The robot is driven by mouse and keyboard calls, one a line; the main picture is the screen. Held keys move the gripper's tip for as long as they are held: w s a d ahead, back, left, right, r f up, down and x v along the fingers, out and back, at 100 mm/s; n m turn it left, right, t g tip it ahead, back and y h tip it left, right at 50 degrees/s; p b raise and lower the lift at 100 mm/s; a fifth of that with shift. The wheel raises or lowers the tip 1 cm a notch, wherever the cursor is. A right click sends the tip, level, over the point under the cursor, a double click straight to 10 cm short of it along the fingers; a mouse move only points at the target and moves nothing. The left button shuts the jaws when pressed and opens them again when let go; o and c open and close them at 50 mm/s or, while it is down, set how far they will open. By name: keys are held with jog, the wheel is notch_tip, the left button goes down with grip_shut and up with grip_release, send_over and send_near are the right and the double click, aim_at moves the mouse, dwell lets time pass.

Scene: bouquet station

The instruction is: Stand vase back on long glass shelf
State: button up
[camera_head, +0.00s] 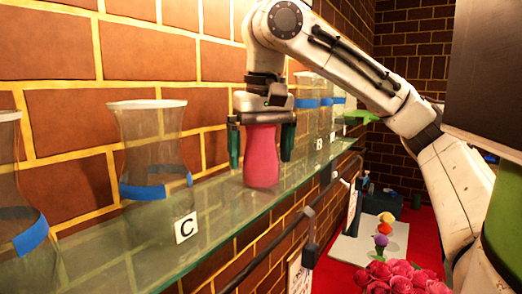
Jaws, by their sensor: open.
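A pink-red vase (261,160) stands upright on the long glass shelf (225,200), in the gap between the label C and label B places. My gripper (262,148) is over it from above, with one dark green finger on its left and the other on its right. The fingers are open, with a narrow space between each finger and the vase. The top of the vase is hidden behind the gripper body.
Clear glass vases with blue bands stand on the shelf: one near label C (150,160), one at the left edge (14,210), and several behind the gripper near label B (308,100). Below right are red roses (400,278) and a pale board (372,240).

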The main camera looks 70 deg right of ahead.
notch_tip(320, 180, up, 12)
jog(key=s+a, duration=0.1)
dwell(0.6)
dwell(0.6)
